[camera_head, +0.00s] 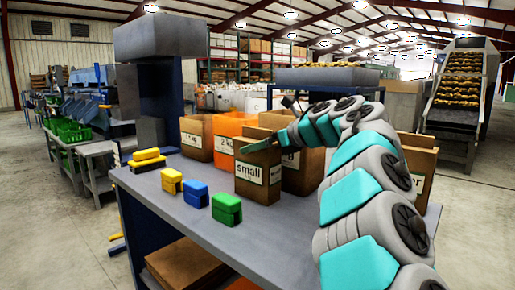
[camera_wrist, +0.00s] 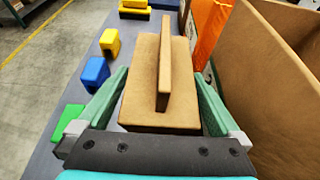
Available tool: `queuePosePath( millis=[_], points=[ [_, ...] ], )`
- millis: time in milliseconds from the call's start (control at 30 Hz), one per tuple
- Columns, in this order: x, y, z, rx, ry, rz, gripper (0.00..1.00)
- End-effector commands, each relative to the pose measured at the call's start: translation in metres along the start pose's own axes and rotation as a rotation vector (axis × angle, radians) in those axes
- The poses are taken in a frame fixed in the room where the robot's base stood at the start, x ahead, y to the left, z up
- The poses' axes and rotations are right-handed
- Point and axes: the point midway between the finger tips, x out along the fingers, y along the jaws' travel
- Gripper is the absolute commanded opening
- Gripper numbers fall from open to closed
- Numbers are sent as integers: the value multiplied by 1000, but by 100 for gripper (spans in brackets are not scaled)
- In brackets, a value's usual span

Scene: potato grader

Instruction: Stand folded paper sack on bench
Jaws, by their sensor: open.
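The folded paper sack (camera_head: 252,186) is brown with a white label reading "small". It stands upright on the grey bench (camera_head: 215,240), in front of larger open sacks. My gripper (camera_head: 276,131) is at its top, reaching in from the right. In the wrist view the sack (camera_wrist: 140,85) shows from above, with a raised ridge along its top, between the two green fingers of my gripper (camera_wrist: 163,76). The fingers are apart, one on each side of it. I cannot tell whether either finger touches it.
Yellow (camera_head: 171,181), blue (camera_head: 195,193) and green (camera_head: 227,208) blocks stand left of the sack. An orange sack (camera_head: 230,130) and a brown sack (camera_head: 196,137) stand behind. Another labelled sack (camera_head: 418,165) is at right.

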Motion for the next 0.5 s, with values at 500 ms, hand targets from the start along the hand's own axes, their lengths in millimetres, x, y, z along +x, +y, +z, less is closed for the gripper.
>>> queuePosePath(
  millis=[500],
  points=[
    [-96, -2, -2, 1, -2, -5, 100]
  ],
)
